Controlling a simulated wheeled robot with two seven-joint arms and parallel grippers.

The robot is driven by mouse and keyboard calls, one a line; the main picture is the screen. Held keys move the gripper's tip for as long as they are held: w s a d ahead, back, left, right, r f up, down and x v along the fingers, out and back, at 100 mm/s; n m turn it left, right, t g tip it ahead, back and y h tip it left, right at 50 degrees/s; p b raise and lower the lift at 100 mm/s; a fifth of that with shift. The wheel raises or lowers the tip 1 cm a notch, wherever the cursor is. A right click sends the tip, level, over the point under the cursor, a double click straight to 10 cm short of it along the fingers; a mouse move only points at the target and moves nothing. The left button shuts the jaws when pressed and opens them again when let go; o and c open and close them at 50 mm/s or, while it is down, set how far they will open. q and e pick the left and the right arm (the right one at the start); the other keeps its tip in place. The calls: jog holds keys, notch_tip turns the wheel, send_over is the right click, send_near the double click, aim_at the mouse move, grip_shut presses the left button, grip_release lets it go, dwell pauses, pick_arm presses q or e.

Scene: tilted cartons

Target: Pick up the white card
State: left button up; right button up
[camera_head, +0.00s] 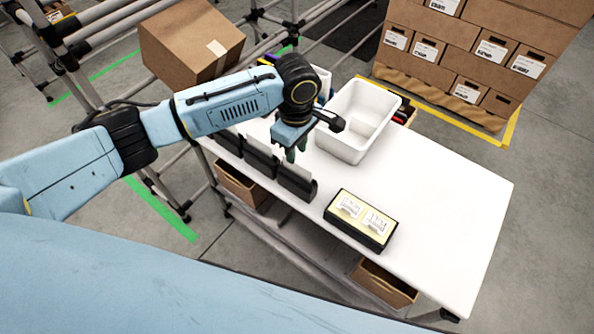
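Three black holders stand in a row along the near left edge of the white table (445,185). The nearest holder (297,187) has a pale card (298,172) standing up in it. The middle holder (261,163) also has a pale upright card (262,149). The third holder (229,143) is partly covered by my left arm. My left gripper (292,154) points down with dark green fingers, just above and behind the nearest two holders. I cannot tell whether it touches a card or how far its fingers are apart. My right gripper is out of view.
A white bin (343,138) stands right behind the gripper. A black box (338,223) with two white labelled pieces on a yellowish top lies nearer the front. The table's right part is clear. A tilted carton (178,52) rests on the rack; stacked cartons (462,60) stand beyond.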

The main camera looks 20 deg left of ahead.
aim_at(297, 164)
pick_arm(q)
jog(key=shift+f+b, duration=0.75)
jog(key=shift+f, duration=2.4)
jog(key=shift+c, duration=0.2)
grip_shut()
